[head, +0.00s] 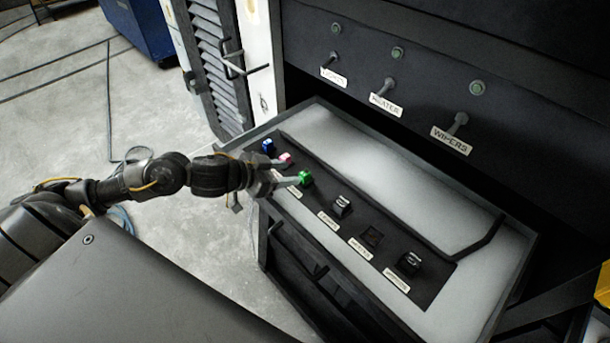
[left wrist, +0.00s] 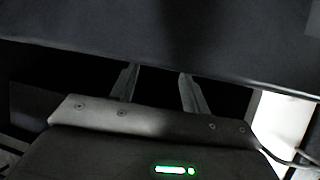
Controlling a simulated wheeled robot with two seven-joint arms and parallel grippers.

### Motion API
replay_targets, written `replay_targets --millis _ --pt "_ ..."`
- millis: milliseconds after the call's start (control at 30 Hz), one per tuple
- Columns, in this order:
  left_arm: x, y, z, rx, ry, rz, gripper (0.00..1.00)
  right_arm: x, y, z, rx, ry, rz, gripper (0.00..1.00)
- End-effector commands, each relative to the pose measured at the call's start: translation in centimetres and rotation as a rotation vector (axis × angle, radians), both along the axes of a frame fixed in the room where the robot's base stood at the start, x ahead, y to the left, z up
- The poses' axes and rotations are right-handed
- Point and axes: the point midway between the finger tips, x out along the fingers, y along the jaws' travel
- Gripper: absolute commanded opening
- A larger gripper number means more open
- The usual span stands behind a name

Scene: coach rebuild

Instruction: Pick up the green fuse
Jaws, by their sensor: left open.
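The green fuse (head: 305,178) stands on a dark strip in an open drawer (head: 345,135), seen in the head view. My left gripper (head: 290,170) reaches in from the left, low over the strip. Its fingers are open and point right. The nearer fingertip is close beside the green fuse; I cannot tell if it touches. The other finger is by a pink fuse (head: 286,158). In the left wrist view the two fingers (left wrist: 158,88) are apart, with only darkness between them; no fuse shows there. My right gripper is not seen.
A blue fuse (head: 268,146) stands beyond the pink one. A panel with labelled switches (head: 384,89) rises behind the drawer. The drawer's light top is clear.

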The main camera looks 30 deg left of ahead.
Motion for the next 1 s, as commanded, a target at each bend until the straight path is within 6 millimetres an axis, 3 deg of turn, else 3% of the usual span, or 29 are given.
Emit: replay_targets --millis 167,433,733,1000 --pt "0.6 -0.6 -0.4 -0.005 0.001 0.002 0.47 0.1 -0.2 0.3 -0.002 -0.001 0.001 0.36" --pt "3.2 -2.4 -2.3 -0.002 0.000 0.002 0.47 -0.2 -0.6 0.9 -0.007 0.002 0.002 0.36" --pt "3.6 -2.6 -2.6 0.000 0.000 0.001 0.47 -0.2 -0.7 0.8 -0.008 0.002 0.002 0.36" --pt "3.6 -2.6 -2.6 0.000 0.000 0.001 0.12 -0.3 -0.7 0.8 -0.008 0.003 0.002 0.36"
